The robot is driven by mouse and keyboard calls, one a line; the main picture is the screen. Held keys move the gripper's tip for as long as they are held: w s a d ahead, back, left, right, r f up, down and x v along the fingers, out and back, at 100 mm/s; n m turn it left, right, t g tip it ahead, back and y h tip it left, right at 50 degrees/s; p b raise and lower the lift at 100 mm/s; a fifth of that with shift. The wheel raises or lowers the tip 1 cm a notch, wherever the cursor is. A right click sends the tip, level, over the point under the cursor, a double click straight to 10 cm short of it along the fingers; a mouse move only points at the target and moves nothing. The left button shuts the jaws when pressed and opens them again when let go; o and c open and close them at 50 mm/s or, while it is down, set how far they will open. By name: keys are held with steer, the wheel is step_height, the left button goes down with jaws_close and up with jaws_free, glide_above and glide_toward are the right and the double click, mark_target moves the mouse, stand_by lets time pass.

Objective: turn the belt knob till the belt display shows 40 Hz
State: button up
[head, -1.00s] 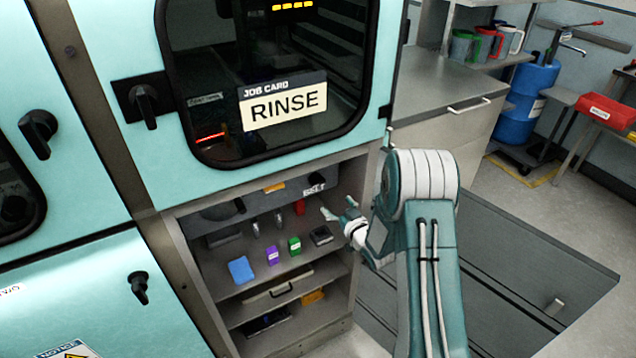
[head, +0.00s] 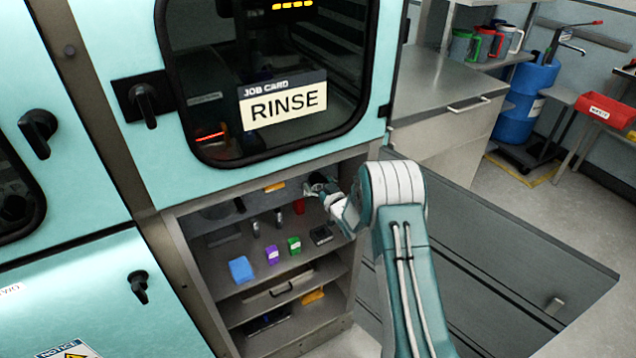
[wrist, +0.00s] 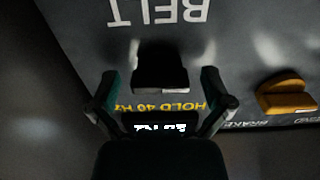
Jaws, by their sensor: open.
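The belt knob (wrist: 160,68) is black and sits on a dark panel in the wrist view, under the upside-down word BELT. Yellow lettering HOLD 40 Hz (wrist: 180,106) runs beside it. The belt display (wrist: 158,128) is lit and upside down, partly covered by my gripper; its number is too blurred to read surely. My gripper (wrist: 160,78) is open, with one finger on either side of the knob; I cannot tell whether they touch it. In the head view my gripper (head: 320,187) is inside the open bay and hides the belt knob.
An orange brake knob (wrist: 287,96) sits to the right in the wrist view. Below my gripper, the bay shelf (head: 255,278) holds a blue block (head: 241,269), a purple box (head: 272,252), a green box (head: 294,246) and other items. A RINSE card (head: 283,103) is on the window above.

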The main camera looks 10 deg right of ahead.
steer(key=c, duration=1.1)
steer(key=shift+m, duration=0.3)
steer(key=m, duration=0.3)
steer(key=shift+m, duration=0.3)
steer(key=m, duration=0.4)
steer(key=shift+m, duration=0.3)
steer(key=m, duration=0.8)
steer(key=shift+m, duration=0.3)
steer(key=shift+d, duration=0.1)
steer(key=shift+f, duration=0.1)
